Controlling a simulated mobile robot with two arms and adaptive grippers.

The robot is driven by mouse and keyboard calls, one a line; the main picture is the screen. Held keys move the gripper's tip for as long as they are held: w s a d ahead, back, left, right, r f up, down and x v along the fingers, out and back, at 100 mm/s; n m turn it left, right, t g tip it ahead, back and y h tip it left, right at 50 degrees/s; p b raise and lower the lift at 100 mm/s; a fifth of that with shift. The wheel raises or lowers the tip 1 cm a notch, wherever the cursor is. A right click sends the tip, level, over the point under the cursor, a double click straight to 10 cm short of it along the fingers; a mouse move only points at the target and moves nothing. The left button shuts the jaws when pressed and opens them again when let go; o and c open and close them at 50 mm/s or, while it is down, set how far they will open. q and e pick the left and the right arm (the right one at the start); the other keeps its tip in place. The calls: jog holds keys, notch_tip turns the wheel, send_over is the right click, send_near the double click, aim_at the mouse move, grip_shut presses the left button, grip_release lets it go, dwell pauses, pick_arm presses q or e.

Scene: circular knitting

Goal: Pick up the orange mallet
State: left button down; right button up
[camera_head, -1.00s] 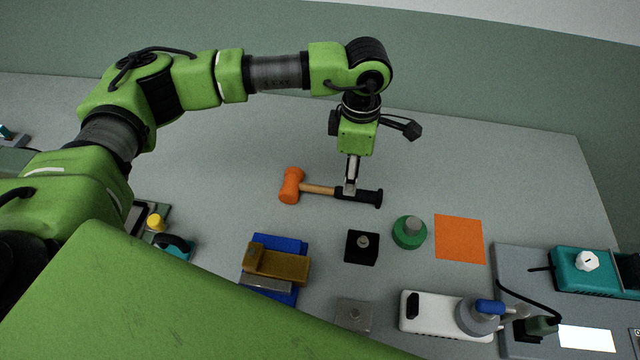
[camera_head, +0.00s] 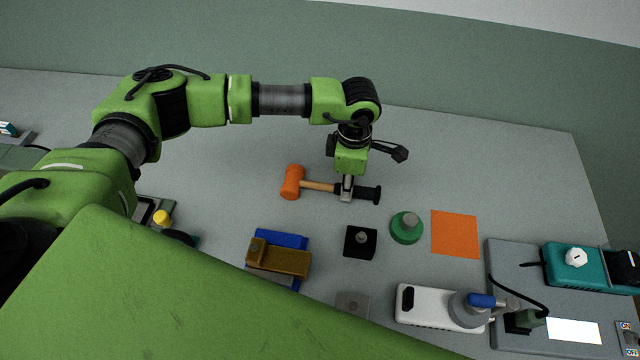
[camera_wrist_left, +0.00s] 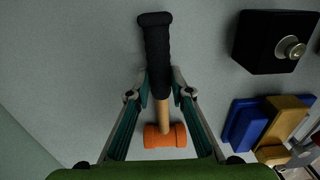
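The orange mallet (camera_head: 318,187) lies on its side on the grey table, with its orange head to the left and its black grip to the right. My left gripper (camera_head: 347,197) points down over the handle. In the left wrist view, its two fingers (camera_wrist_left: 162,87) lie close against both sides of the handle, where the black grip meets the wood. The mallet's orange head (camera_wrist_left: 165,136) shows between the fingers there. The mallet still appears to rest on the table. My right gripper is not in view.
A black block with a metal knob (camera_head: 360,242) and a green round piece (camera_head: 406,228) stand in front of the mallet. An orange square (camera_head: 455,234), blue and brown blocks (camera_head: 279,259), and a white device (camera_head: 420,304) are nearby. The table behind the mallet is clear.

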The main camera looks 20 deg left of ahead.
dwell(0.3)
pick_arm(q)
jog(key=shift+r+b, duration=0.4)
jog(key=shift+b, duration=0.05)
notch_tip(320, 180, up, 2)
jog(key=shift+w+r+b, duration=0.1)
jog(key=shift+b, duration=0.8)
jog(key=s+d+r+b, duration=0.3)
jog(key=s+r+b, duration=0.1)
jog(key=s+r, duration=0.6)
jog(key=s, duration=0.3)
jog(key=shift+s+d+b, duration=0.2)
jog(key=shift+s+b, duration=0.15)
jog(key=shift+s, duration=0.05)
